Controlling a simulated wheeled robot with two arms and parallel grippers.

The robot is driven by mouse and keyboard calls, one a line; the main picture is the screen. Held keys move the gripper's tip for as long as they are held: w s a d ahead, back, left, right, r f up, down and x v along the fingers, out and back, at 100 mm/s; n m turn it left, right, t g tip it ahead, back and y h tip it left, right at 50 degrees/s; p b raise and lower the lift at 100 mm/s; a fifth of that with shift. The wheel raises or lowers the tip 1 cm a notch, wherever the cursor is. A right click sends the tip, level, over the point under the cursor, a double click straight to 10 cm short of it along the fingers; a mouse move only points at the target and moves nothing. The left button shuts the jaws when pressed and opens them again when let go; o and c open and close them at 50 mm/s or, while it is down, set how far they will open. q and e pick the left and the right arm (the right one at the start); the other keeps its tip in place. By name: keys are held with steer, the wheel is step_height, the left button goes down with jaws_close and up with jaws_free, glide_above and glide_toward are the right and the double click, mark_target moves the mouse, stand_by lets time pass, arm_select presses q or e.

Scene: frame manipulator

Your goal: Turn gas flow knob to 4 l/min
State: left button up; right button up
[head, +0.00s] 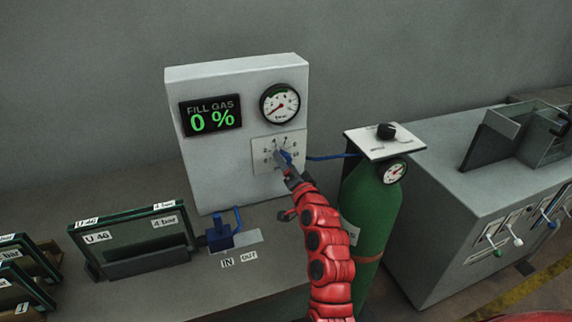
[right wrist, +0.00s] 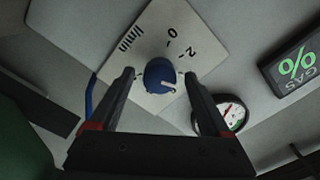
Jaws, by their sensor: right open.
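The blue gas flow knob (right wrist: 160,75) sits on a white dial plate (right wrist: 150,45) marked l/min, with 0 and 2 readable in the right wrist view. A pale pointer mark shows on the knob, but I cannot tell which value it points to. In the head view the plate (head: 262,158) is on the front of the light grey cabinet (head: 225,170), and the knob is mostly hidden. My right gripper (head: 287,168) is at the knob. In the right wrist view its open fingers (right wrist: 158,77) are on either side of the knob, with gaps visible. My left gripper is not in view.
The fill gas display (head: 211,116) reads 0 %. A round gauge (head: 280,104) is above the dial. A green gas cylinder (head: 370,210) stands right of my right arm. A framed panel (head: 140,240) and a blue valve (head: 220,235) are on the bench at left.

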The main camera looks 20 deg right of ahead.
steer(key=s+p, duration=0.2)
steer(key=s, duration=1.4)
steer(key=shift+s+d, duration=0.25)
steer(key=shift+s, duration=0.1)
steer(key=shift+d, duration=0.1)
